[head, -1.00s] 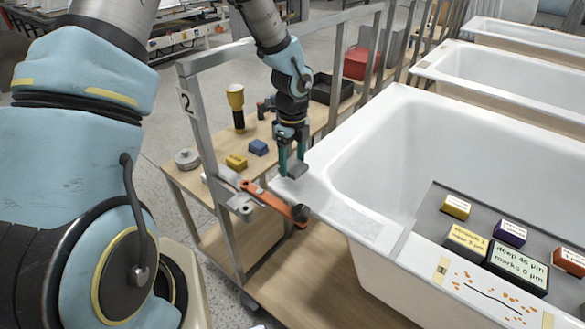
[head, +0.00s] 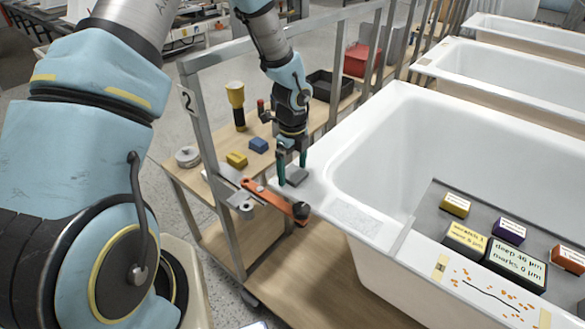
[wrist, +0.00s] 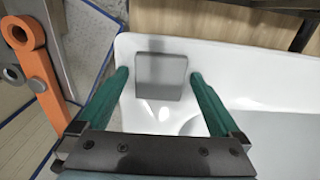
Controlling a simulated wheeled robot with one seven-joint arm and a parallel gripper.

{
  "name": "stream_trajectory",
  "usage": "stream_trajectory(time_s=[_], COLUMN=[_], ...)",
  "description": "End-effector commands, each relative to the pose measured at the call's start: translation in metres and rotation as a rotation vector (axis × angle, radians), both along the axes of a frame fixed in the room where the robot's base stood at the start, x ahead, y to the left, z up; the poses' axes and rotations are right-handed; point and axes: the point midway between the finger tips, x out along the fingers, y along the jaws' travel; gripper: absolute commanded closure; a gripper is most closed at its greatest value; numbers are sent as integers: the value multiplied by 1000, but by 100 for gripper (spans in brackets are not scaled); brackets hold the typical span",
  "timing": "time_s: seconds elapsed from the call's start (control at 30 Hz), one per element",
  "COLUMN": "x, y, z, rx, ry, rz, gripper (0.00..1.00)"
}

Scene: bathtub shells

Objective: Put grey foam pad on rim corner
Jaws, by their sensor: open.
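The grey foam pad (head: 298,176) lies on the near left rim corner of the closest white bathtub shell (head: 345,150). In the wrist view the pad (wrist: 161,77) rests flat on the white rim corner (wrist: 128,50). My gripper (head: 292,176) is open around the pad. In the wrist view its two green fingers (wrist: 160,75) stand on either side of the pad, with a gap on both sides.
An orange lever clamp (head: 270,198) is beside the rim corner. The wooden cart shelf behind bears a yellow block (head: 237,160), a blue block (head: 258,145) and a yellow torch (head: 236,100). Labelled blocks lie on a grey board (head: 432,215) across the tub.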

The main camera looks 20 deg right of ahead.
Motion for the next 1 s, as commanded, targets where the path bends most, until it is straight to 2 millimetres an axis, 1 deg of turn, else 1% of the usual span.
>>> stream_trajectory(time_s=[0.17, 0.27, 0.6, 0.7, 0.83, 1.0], x=[1, 1, 2, 1, 1, 0], y=[0, 0, 0, 0, 0, 0], z=[6, 19, 89, 105, 118, 123], rx=[-2, -3, -3, -2, 0, 0], ry=[-1, -3, -5, -3, -2, 0], rz=[1, 2, 1, 2, 2, 1], gripper=[0, 0, 0, 0, 0, 0])
